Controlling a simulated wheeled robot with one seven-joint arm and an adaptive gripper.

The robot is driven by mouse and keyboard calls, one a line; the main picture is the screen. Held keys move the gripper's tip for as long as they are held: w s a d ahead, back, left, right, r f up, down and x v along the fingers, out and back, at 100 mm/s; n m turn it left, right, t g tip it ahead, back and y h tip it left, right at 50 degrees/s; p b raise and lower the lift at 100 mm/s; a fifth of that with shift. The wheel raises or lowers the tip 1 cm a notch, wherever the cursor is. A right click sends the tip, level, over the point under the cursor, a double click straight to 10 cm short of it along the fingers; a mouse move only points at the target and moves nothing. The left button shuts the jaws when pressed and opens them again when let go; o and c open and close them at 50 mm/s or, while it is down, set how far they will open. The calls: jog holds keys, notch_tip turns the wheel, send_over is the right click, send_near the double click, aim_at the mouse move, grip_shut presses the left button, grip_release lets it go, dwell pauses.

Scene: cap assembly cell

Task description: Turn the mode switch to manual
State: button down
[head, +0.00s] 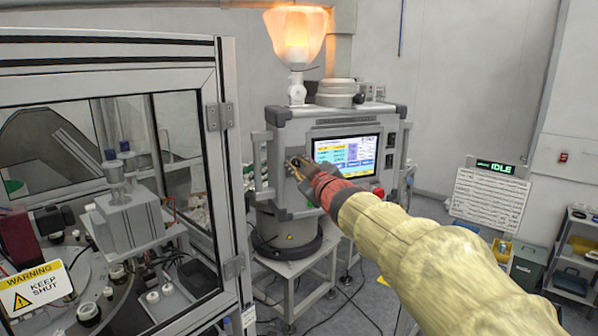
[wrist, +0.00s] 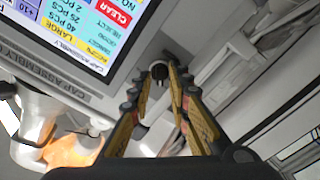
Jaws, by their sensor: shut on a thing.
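The control panel (head: 298,120) stands in the middle of the head view, with a lit touchscreen (head: 347,152). My gripper (head: 297,163) reaches to the panel face just left of the screen. In the wrist view the two fingers (wrist: 163,74) close around a small round dark knob, the mode switch (wrist: 159,70), beside the screen (wrist: 85,28). The gripper is shut on this switch. In the head view the fingers cover most of the switch. Its pointer direction and its labels cannot be read.
A glass-walled machine enclosure (head: 228,160) with a warning sign (head: 37,288) fills the left. A glowing orange lamp (head: 297,40) stands on the panel top. A display reading IDLE (head: 496,168) and a shelf (head: 575,255) are at the right. Handles (head: 259,170) flank the panel.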

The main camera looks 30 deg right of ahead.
jog(key=shift+f+n, duration=0.1)
jog(key=shift+n, duration=0.5)
jog(key=shift+b, duration=0.3)
jog(key=c, duration=1.7)
grip_release()
jog(key=s, duration=0.4)
jog(key=s+a, duration=0.1)
jog(key=s, duration=0.7)
jog(key=shift+a, duration=0.3)
